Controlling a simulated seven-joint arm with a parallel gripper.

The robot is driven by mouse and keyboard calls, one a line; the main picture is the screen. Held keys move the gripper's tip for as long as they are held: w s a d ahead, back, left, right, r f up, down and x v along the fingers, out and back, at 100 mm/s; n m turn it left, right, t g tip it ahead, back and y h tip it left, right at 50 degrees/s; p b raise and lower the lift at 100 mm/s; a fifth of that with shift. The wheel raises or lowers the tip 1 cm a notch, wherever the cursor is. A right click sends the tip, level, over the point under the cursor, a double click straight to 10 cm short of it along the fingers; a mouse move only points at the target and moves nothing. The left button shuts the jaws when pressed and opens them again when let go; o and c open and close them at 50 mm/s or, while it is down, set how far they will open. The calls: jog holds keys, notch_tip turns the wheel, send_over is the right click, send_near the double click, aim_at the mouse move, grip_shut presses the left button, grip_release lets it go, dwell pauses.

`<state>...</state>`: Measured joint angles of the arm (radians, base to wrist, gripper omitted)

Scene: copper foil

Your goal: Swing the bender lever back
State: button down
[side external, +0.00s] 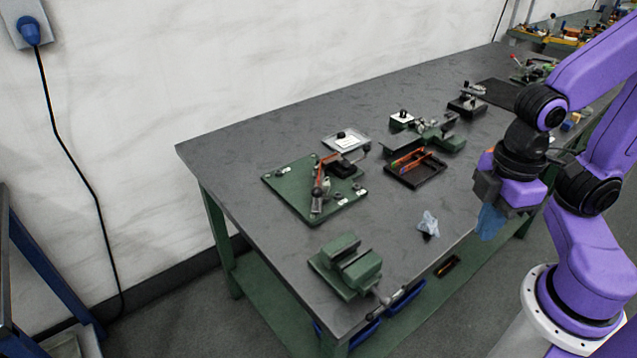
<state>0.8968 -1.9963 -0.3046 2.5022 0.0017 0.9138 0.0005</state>
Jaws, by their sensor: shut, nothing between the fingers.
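The bender (285,187) is a green plate with dark knobs and white labels near its corners, lying toward the left of the table. Its lever (322,178) looks like a metal arm with a red-orange part, running across the plate from near its front edge toward the back. Small details of the lever's pivot are too small to tell. My gripper (489,226) is at the right, pointing down, with blue fingers shut and empty. It is beyond the table's right edge in the picture, well apart from the bender and touching nothing visible.
A green vise (347,267) stands at the front corner. A black tray (416,171) with orange items and a green fixture (432,138) stand right of the bender. The grey table (240,150) is clear at far left.

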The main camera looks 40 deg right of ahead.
dwell(0.4)
jog(key=c, duration=1.1)
grip_release()
jog(key=shift+w+a, duration=0.1)
jog(key=shift+w, duration=0.05)
jog(key=shift+c, duration=0.2)
jog(key=shift+o, duration=1.3)
jog(key=w+a+r+m, duration=0.1)
jog(key=w+a+m, duration=0.2)
jog(key=w+m, duration=0.2)
jog(key=shift+w+a+r+y, duration=0.35)
jog(key=shift+w+a+y, duration=0.05)
jog(key=shift+w, duration=0.85)
notch_tip(320, 180, up, 2)
jog(key=m+t+y, duration=0.2)
jog(key=m, duration=1.2)
send_over(318, 188)
jog(key=s+d, duration=0.4)
jog(key=d, duration=0.1)
jog(key=x, duration=1.7)
jog(key=shift+w, duration=0.25)
jog(key=shift+c, duration=0.3)
grip_shut()
